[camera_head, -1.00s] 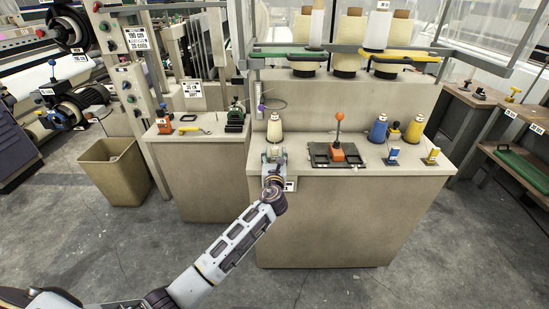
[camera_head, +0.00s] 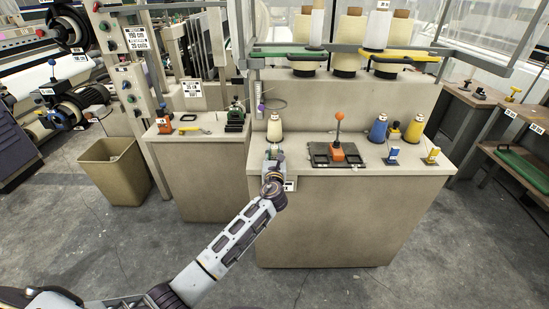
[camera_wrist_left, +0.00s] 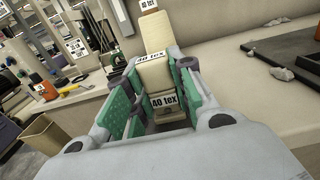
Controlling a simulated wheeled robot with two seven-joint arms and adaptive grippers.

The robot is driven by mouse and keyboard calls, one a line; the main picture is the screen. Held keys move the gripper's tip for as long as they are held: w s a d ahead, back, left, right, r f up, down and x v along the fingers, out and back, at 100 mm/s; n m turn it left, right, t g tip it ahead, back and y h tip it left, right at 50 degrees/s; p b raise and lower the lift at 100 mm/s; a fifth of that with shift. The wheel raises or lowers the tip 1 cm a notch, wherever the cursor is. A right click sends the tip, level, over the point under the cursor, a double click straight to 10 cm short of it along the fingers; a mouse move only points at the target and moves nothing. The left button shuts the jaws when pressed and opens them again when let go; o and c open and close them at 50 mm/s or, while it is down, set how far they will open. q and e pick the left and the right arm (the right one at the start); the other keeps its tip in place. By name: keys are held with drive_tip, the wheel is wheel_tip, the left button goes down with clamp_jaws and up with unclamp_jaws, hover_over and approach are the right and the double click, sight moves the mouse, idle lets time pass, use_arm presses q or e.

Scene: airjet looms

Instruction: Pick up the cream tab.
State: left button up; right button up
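The cream tab (camera_wrist_left: 155,75) carries "40 tex" labels on its top and front in the left wrist view. It stands between the two green-padded fingers of my left gripper (camera_wrist_left: 160,88). The pads lie close along both its sides; I cannot tell whether they press on it. Its lower part is partly hidden between the fingers. In the head view my left gripper (camera_head: 273,156) is at the front left edge of the cream worktop (camera_head: 310,160), and it mostly hides the tab. My right gripper is in neither view.
A cream yarn cone (camera_head: 274,128) stands just behind the gripper. To the right are a black plate (camera_head: 322,160) with an orange-knobbed lever (camera_head: 338,135), a blue cone (camera_head: 378,130), a blue tab (camera_head: 393,155) and a yellow tab (camera_head: 432,156). A bin (camera_head: 115,170) stands left on the floor.

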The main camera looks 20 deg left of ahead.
sight(275, 147)
use_arm(q)
clamp_jaws()
drive_tip(key=shift+r, duration=0.1)
drive_tip(key=shift+r, duration=0.5)
wheel_tip(275, 147, up, 8)
drive_tip(key=shift+f+p, duration=0.15)
drive_tip(key=shift+p, duration=0.6)
drive_tip(key=shift+r, duration=0.55)
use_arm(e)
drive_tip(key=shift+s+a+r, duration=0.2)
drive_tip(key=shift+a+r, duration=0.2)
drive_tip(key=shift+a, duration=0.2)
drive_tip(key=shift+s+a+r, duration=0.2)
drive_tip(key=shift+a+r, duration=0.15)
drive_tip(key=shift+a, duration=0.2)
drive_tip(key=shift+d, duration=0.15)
